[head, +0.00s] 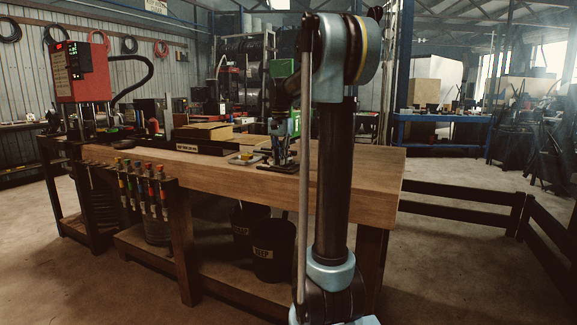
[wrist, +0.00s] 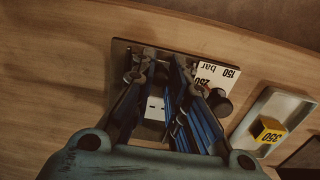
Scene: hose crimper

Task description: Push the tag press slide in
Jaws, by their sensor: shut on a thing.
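The tag press shows in the wrist view as a dark base plate (wrist: 120,52) on the wooden bench, with a white label reading 150 bar and 250 (wrist: 212,74) and a round black knob (wrist: 222,102). A pale slide part with dark marks (wrist: 155,108) lies between my fingers. My gripper (wrist: 162,62) is down at the press with its fingertips closed around a dark part of the slide, which the fingers mostly hide.
A grey tray (wrist: 246,122) holding a yellow block marked 350 (wrist: 270,130) sits to the right of the press. In the head view a cardboard piece (head: 203,132) and a red machine (head: 82,80) stand farther left. The bench's right end (head: 375,165) is bare.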

